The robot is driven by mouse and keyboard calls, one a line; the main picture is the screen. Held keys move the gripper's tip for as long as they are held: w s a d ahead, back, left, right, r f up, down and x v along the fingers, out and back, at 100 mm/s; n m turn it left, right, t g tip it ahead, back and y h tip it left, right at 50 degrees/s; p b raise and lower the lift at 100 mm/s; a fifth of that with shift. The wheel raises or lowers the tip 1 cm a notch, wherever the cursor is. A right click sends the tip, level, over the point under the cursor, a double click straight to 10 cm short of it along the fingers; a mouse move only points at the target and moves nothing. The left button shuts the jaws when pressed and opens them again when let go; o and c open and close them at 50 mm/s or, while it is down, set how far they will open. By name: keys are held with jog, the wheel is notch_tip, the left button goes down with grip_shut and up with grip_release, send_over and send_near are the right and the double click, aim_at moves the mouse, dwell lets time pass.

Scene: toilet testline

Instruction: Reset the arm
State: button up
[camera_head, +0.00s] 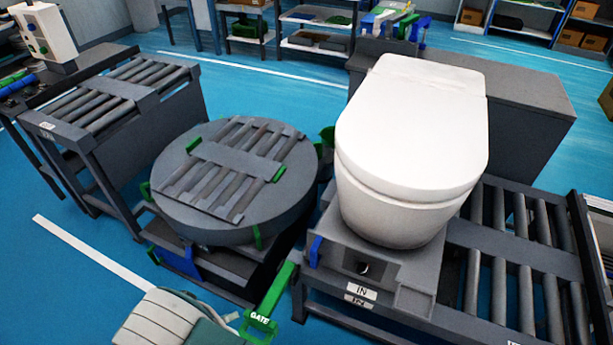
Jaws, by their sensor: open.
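My gripper does not show in the head view, and I cannot tell the pose of my arm from it. A white toilet (405,140) with its lid closed stands upright on a grey pallet (345,255) on the roller line at the right. A label reading IN is on the front of its station. A green lever marked GATE (265,318) slants up beside that station.
A round grey turntable (185,215) with rollers stands left of the toilet. A roller conveyor (85,110) is at the far left, and another roller section (525,260) is at the right. Shelves (317,25) stand at the back. Blue floor (60,290) is clear at lower left.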

jog(key=w+d+r+m+g+y, duration=0.1)
jog(key=w+d+r+m+g, duration=0.15)
jog(key=d+r+m, duration=0.5)
jog(key=w+d+r+m+g+y, duration=0.1)
jog(key=w+d+r+m+g, duration=0.3)
jog(key=r, duration=0.7)
jog(key=w+d+r+m+g+y, duration=0.1)
jog(key=w+d+r+m+y, duration=0.1)
jog(key=d+r+m, duration=0.6)
jog(key=s+d+r+m+t+y, duration=0.4)
jog(key=s+d+r+m+y, duration=0.1)
jog(key=s+d+r+m, duration=0.9)
jog(key=d+m, duration=0.3)
jog(key=m, duration=0.1)
jog(key=shift+d+r+m, duration=0.35)
jog(key=shift+d, duration=0.05)
jog(key=shift+a+t, duration=0.1)
jog(key=shift+t, duration=0.15)
